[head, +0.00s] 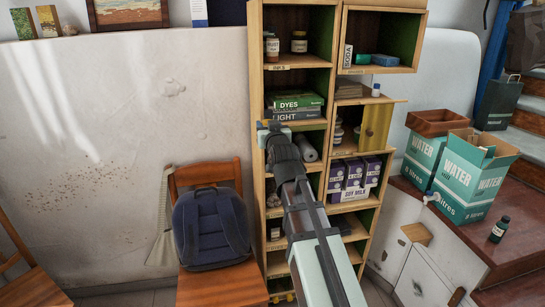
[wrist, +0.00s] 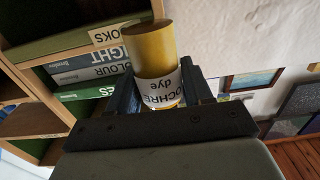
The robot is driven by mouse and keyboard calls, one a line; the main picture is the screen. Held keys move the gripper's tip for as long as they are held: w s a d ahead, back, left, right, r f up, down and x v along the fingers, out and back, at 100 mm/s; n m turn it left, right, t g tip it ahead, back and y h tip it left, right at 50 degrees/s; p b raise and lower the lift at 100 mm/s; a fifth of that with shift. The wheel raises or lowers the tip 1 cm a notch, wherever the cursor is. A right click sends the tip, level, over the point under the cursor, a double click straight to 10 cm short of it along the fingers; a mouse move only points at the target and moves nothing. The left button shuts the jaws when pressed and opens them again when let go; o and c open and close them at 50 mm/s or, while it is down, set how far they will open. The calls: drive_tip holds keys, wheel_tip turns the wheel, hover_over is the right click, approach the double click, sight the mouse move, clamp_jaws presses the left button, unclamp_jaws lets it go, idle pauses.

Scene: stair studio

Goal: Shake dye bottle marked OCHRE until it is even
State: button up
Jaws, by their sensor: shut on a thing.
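My gripper (head: 273,135) is in front of the tall shelf unit, at about the height of the books. In the wrist view my gripper (wrist: 158,100) is shut on the dye bottle (wrist: 154,50), with one finger on each side. The bottle is a yellow-ochre cylinder with a white label reading "OCHRE dye". The part above the fingers looks one fairly uniform colour; its lower part is hidden behind the gripper's dark crossbar. I cannot make out the bottle in the head view.
The wooden shelf unit (head: 329,95) holds books (head: 296,100), small jars (head: 299,42) and soy milk cartons (head: 352,178). A chair with a blue backpack (head: 211,228) stands at its left. Water boxes (head: 474,175) and a dark bottle (head: 499,230) stand on the right ledge.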

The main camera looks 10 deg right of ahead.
sight(269, 115)
wheel_tip(269, 115, down, 10)
wheel_tip(269, 115, up, 14)
drive_tip(key=shift+w, duration=0.1)
wheel_tip(269, 115, down, 14)
wheel_tip(269, 115, up, 14)
drive_tip(key=shift+r, duration=0.1)
wheel_tip(269, 115, down, 14)
idle(1.6)
